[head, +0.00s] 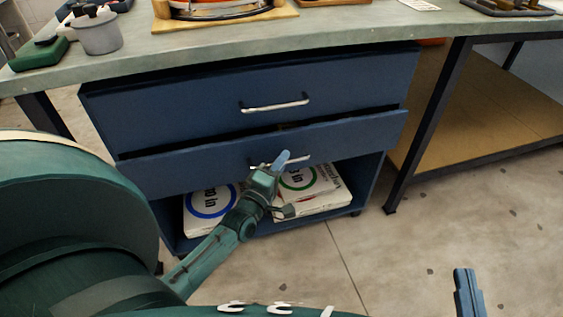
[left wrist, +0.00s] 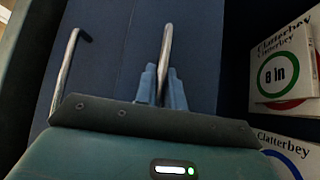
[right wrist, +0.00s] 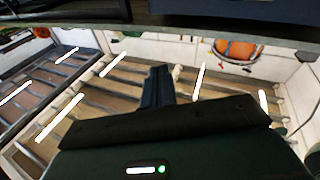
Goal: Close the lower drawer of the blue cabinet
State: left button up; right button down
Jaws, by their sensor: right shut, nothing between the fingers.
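The blue cabinet (head: 366,185) stands under the bench top. Its upper drawer (head: 180,115) looks flush. The lower drawer (head: 190,170) stands slightly out, with a dark gap along its top edge. My left gripper (head: 283,160) is at the lower drawer's bar handle (head: 300,158). In the left wrist view the handle (left wrist: 166,45) runs between the fingers of my left gripper (left wrist: 161,82), which are close together on it. My right gripper (head: 466,285) is away from the cabinet, low at the right. Its fingers (right wrist: 157,85) are together and empty in the right wrist view.
Boxes with coloured rings (head: 210,203) lie on the open shelf below the drawers. A bench leg (head: 425,130) and a low wooden shelf (head: 470,110) are to the right. The floor in front (head: 400,245) is clear.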

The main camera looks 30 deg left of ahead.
aim_at(275, 154)
pick_arm(q)
grip_shut()
jog(key=w+a, duration=0.1)
jog(key=w+a+b, duration=0.1)
jog(key=shift+w+a, duration=0.15)
jog(key=shift+a, duration=0.2)
jog(key=shift+w+a, duration=0.1)
jog(key=shift+a, duration=0.15)
jog(key=shift+o, duration=1.9)
grip_release()
pick_arm(e)
jog(key=shift+r, duration=0.2)
pick_arm(q)
jog(key=s+d+f+p, duration=0.1)
jog(key=s+p, duration=0.2)
jog(key=s, duration=1)
jog(key=shift+f, duration=0.3)
pick_arm(e)
jog(key=shift+s+d+f, duration=0.2)
jog(key=shift+d+f, duration=0.05)
jog(key=shift+f, duration=0.05)
pick_arm(q)
jog(key=shift+d, duration=0.1)
